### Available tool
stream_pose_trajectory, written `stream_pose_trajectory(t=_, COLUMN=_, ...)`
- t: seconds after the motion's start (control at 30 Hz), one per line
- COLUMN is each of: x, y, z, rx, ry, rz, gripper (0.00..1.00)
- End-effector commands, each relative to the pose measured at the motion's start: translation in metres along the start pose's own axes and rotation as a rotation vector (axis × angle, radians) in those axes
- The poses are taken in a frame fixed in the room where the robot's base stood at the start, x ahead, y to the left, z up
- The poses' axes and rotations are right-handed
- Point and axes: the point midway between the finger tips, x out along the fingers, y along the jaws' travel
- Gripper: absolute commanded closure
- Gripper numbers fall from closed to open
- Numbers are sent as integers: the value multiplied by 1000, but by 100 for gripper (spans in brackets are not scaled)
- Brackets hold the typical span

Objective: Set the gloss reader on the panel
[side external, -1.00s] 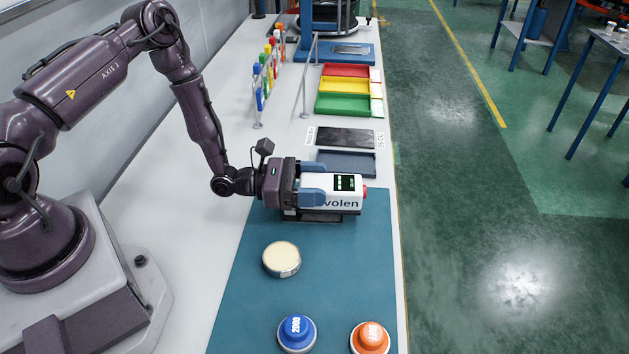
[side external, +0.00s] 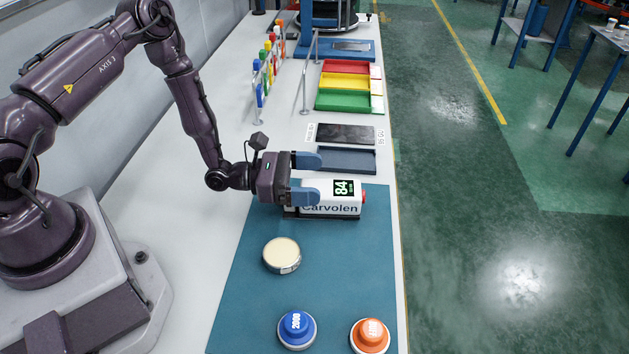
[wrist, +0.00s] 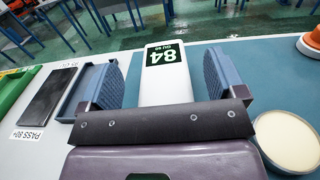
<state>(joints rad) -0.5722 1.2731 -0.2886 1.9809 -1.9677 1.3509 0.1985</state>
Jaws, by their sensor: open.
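The gloss reader (side external: 330,208) is a white box marked "Carvolen" with a red end. Its lit display reads 84, and in the wrist view the reader (wrist: 166,88) shows "84 GU". It sits level on the blue mat, with a dark edge under it that looks like the panel (side external: 322,216), mostly hidden by the reader. My gripper (side external: 314,177) is open at the reader.
Behind the reader lie an empty dark tray (side external: 347,161) and a dark glossy plate (side external: 345,134) with labels. A cream-topped round tin (side external: 282,255), a blue weight-like knob (side external: 297,328) and an orange one (side external: 370,335) stand on the mat (side external: 335,280). Coloured trays (side external: 345,87) lie farther back.

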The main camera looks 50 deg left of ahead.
Motion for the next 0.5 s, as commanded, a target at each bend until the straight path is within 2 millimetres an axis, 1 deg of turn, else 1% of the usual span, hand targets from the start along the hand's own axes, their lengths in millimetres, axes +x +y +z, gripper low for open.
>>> stream_pose_trajectory(t=0.03, x=-14, y=1, z=-1, rx=-4, ry=3, rz=7, gripper=11)
stream_pose_trajectory(t=0.2, x=-54, y=1, z=-1, rx=-3, ry=4, rz=8, gripper=11)
stream_pose_trajectory(t=0.3, x=-74, y=1, z=-1, rx=-3, ry=2, rz=7, gripper=11)
stream_pose_trajectory(t=0.4, x=-91, y=0, z=-1, rx=-4, ry=2, rz=6, gripper=11)
stream_pose_trajectory(t=0.5, x=-102, y=1, z=-1, rx=-2, ry=1, rz=5, gripper=11)
